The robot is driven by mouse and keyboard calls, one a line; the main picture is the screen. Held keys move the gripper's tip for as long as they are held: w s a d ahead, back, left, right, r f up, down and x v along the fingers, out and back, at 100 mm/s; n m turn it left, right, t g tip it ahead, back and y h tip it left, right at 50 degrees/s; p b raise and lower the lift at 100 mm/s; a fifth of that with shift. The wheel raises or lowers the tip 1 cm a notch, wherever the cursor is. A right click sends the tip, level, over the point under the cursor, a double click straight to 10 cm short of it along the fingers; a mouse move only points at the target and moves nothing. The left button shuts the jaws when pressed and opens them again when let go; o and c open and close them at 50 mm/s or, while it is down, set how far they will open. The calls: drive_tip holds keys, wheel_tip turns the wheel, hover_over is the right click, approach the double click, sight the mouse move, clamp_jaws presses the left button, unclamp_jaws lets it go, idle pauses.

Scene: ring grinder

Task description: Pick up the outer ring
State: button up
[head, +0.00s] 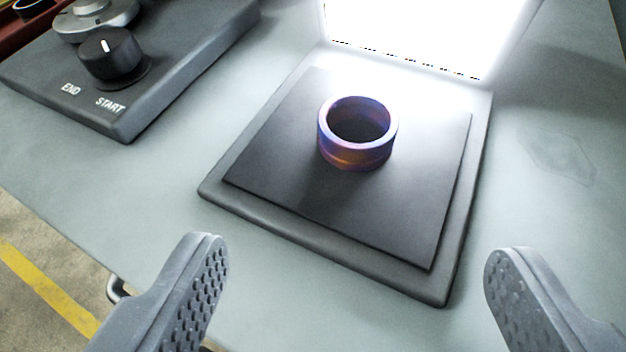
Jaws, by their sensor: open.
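The outer ring (356,155) is a short metal ring with a purple, blue and orange sheen. It lies flat, its opening facing up, on a dark square pad (330,215) near the middle of the head view. My gripper (356,262) is open and empty, with one studded grey finger at the lower left and one at the lower right. The fingers are wide apart. The ring lies beyond them in the picture, between their left and right positions, and neither finger touches it.
A bright white lit panel (420,35) stands behind the pad. A grey control box (150,75) with a black knob (110,56) marked END and START sits at the upper left. The pale table (560,220) is clear on the right. Its edge and the floor show at the lower left.

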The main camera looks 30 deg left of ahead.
approach(356, 111)
drive_tip(key=shift+p+x, duration=0.3)
drive_tip(key=shift+x, duration=2.8)
drive_tip(key=shift+s+f, duration=0.1)
drive_tip(key=c, duration=1.2)
